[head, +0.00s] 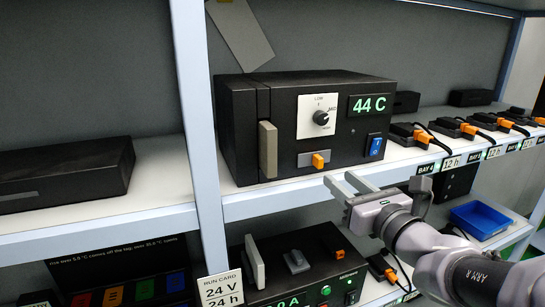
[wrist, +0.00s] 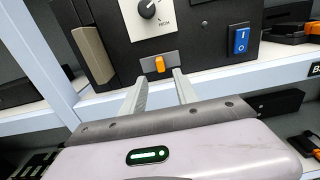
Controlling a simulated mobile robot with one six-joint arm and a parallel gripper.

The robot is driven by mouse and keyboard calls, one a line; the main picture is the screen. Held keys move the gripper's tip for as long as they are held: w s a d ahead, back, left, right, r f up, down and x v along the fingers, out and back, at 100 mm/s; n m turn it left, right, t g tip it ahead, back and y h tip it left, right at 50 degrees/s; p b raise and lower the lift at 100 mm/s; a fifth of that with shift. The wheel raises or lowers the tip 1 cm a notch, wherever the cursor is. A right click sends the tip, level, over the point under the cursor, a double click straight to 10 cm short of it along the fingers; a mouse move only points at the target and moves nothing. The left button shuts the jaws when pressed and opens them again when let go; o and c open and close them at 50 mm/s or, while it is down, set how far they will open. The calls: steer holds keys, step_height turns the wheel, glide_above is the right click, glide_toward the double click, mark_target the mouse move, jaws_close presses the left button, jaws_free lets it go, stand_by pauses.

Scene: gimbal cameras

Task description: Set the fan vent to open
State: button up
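A black box unit (head: 235,125) stands on the shelf. Low on its front is a grey plate (head: 303,160) with an orange tab (head: 318,161), which I take for the fan vent control; no label for it is readable. In the wrist view the orange tab (wrist: 159,65) stands near the middle of the plate (wrist: 145,69). My gripper (head: 338,179) is open and empty, below and in front of the tab. In the wrist view its fingers (wrist: 157,76) point at the plate, one on each side of the tab, apparently short of it.
The unit also has a rotary knob (head: 321,117), a blue rocker switch (head: 375,146), a 44 C display (head: 369,104) and a beige handle (head: 268,150). The shelf edge (head: 290,200) runs below. Orange-plugged devices (head: 412,134) sit at right, another unit (head: 290,255) below.

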mark_target(322, 163)
steer(key=p+x, duration=0.1)
steer(key=x, duration=0.6)
steer(key=shift+w+a, duration=0.2)
steer(key=shift+w, duration=0.65)
steer(key=shift+s, duration=0.15)
steer(key=shift+c, duration=1)
jaws_close()
